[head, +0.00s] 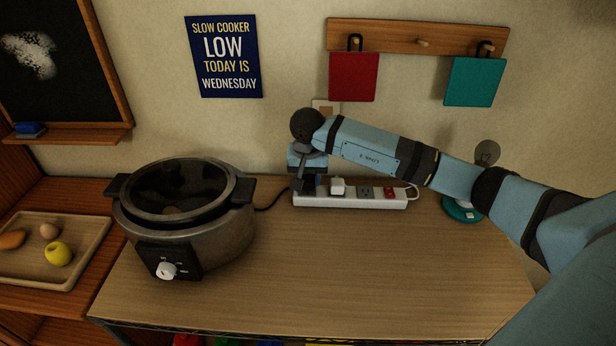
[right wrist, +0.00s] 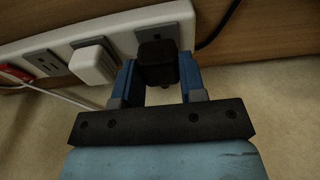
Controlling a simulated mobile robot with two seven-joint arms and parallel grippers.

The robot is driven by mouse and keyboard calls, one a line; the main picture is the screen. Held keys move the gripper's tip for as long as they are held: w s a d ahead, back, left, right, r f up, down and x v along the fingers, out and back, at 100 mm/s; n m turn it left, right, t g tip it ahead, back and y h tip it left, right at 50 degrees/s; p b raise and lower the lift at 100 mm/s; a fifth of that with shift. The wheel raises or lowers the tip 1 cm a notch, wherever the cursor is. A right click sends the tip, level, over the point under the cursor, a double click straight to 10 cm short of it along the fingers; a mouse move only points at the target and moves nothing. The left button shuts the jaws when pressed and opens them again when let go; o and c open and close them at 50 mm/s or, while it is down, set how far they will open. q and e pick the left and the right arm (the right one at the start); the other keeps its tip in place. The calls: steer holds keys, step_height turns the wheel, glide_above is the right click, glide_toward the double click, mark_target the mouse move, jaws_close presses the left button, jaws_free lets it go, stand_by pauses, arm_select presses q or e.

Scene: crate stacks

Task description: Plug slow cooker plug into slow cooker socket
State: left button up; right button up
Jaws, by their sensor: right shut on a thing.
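The black slow cooker plug (right wrist: 158,62) is between the blue fingers of my right gripper (right wrist: 160,80), which is shut on it. The plug is against or very close to a grey socket (right wrist: 181,14) at the end of the white power strip; I cannot tell how deep it sits. In the head view my right gripper (head: 308,186) points down at the strip's left end (head: 350,202) and hides most of the plug. The slow cooker (head: 190,213) stands to the left, its black cord (head: 272,199) running toward the strip. My left gripper is not in view.
A white plug (head: 337,187) fills the neighbouring socket; farther right are a free socket (head: 366,192) and a red switch (head: 390,193). A teal round base (head: 462,210) stands right of the strip. A tray (head: 95,232) with food lies far left. The counter's front (head: 330,290) is clear.

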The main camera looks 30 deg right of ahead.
mark_target(308, 183)
stand_by(0.4)
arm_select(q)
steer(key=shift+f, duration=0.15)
arm_select(e)
steer(key=shift+f, duration=0.25)
arm_select(q)
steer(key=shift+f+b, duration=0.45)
steer(key=shift+b, duration=0.1)
arm_select(e)
steer(key=shift+f, duration=0.4)
steer(key=o, duration=1)
steer(key=shift+c, duration=0.2)
steer(key=shift+r, duration=0.45)
arm_select(q)
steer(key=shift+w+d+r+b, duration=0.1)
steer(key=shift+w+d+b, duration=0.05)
steer(key=shift+b, duration=0.2)
arm_select(e)
step_height(308, 183, up, 13)
steer(key=s+a, duration=0.1)
steer(key=shift+s, duration=0.15)
